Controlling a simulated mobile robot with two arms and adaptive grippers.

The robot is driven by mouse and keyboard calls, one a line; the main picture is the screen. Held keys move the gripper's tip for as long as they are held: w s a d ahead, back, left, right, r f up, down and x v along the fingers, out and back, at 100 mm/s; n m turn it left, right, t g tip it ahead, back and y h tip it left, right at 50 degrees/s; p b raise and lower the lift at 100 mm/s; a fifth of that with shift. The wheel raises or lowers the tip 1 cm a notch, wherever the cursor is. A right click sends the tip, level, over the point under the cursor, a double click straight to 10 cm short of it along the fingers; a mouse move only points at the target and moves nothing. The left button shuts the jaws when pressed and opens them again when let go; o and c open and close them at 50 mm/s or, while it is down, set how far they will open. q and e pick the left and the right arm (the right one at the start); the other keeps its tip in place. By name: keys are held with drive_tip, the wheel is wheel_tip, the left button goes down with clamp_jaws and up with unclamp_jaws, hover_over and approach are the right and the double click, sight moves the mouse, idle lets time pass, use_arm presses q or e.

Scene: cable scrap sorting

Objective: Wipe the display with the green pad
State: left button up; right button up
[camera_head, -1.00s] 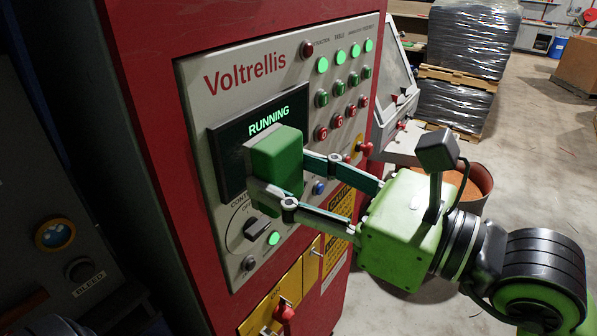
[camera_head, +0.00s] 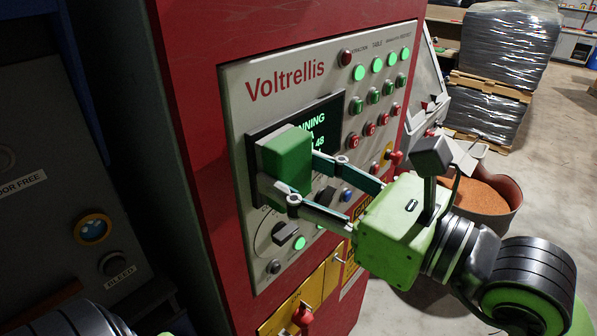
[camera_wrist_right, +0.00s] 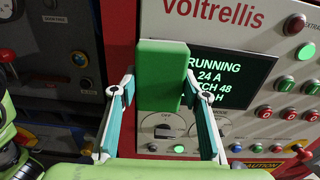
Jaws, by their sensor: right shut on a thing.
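The green pad (camera_head: 287,160) is a block held between the fingers of my right gripper (camera_head: 300,182), which is shut on it. In the head view the pad is in front of the left part of the dark display (camera_head: 327,122), hiding part of its green text. The right wrist view shows the pad (camera_wrist_right: 162,75) at the display's left edge. There the display (camera_wrist_right: 228,78) reads "RUNNING", "24 A" and more lines partly covered. I cannot tell whether the pad touches the screen. My left gripper is not in view.
The display sits in a grey panel (camera_head: 240,88) on a red cabinet (camera_head: 190,60). Knobs, lit green buttons and red buttons surround it, including a dark rotary knob (camera_head: 285,233) below. A bin of orange-brown granules (camera_head: 475,197) stands behind my right arm. Wrapped pallets are at the back right.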

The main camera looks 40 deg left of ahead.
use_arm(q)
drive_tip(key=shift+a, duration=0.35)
use_arm(e)
drive_tip(key=shift+a, duration=0.4)
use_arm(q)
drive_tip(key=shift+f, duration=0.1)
use_arm(e)
drive_tip(key=shift+w+a, duration=0.1)
drive_tip(key=shift+a, duration=0.45)
drive_tip(key=shift+w, duration=0.1)
drive_tip(key=shift+w+d+f+b, duration=0.1)
drive_tip(key=shift+w+d+b, duration=0.05)
drive_tip(key=shift+w+b, duration=0.45)
drive_tip(key=shift+w+d+b, duration=0.15)
drive_tip(key=shift+w+b, duration=0.35)
drive_tip(key=shift+w, duration=0.8)
drive_tip(key=shift+s+a+b, duration=0.15)
drive_tip(key=shift+s+b, duration=0.05)
drive_tip(key=shift+s, duration=0.85)
drive_tip(key=shift+s+a+b, duration=0.15)
drive_tip(key=shift+s, duration=0.85)
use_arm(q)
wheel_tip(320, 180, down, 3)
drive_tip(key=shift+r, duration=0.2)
